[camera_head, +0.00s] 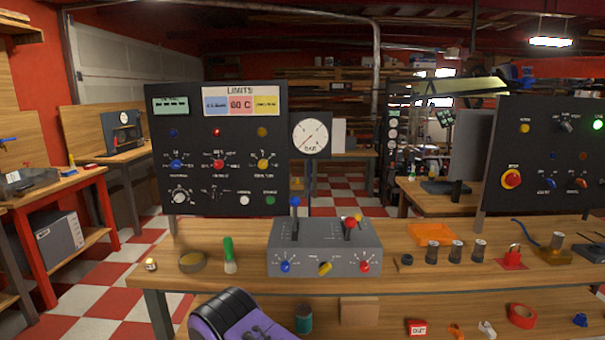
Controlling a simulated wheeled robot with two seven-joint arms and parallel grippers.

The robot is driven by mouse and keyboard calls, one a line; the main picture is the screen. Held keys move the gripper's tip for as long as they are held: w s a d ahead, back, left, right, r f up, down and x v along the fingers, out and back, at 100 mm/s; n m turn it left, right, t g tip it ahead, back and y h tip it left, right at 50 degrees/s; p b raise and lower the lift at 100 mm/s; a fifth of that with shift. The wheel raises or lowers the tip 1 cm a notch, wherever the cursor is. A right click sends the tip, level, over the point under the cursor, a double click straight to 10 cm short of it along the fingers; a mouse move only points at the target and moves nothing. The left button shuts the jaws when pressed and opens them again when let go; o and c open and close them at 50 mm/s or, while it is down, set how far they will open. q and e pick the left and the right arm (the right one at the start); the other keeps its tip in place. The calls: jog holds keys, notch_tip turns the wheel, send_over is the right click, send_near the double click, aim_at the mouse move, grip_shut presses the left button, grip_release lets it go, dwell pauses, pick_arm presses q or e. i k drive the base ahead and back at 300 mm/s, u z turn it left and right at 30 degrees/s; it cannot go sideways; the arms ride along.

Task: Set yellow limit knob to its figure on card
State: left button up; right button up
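The black panel (206,133) stands upright at the back of the bench, left of centre. Its yellow limit knob (263,163) is at the right end of a row with a blue knob (176,165) and a red knob (219,164). Small scale marks ring each knob; the yellow knob's exact setting is too small to read. The LIMITS card (240,90) is at the panel's top, with blue, red and yellow fields. The red field reads 60 C; the figure on the yellow field (266,105) is too small to read. Neither of my grippers is in view.
A grey control box (324,243) with levers and another yellow knob (325,268) stands before the panel's right side. A round gauge (310,134) rises behind it.

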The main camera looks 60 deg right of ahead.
aim_at(262, 164)
jog(key=k, duration=0.25)
jog(key=z, duration=1.75)
jog(key=i, duration=0.45)
jog(key=z, duration=0.05)
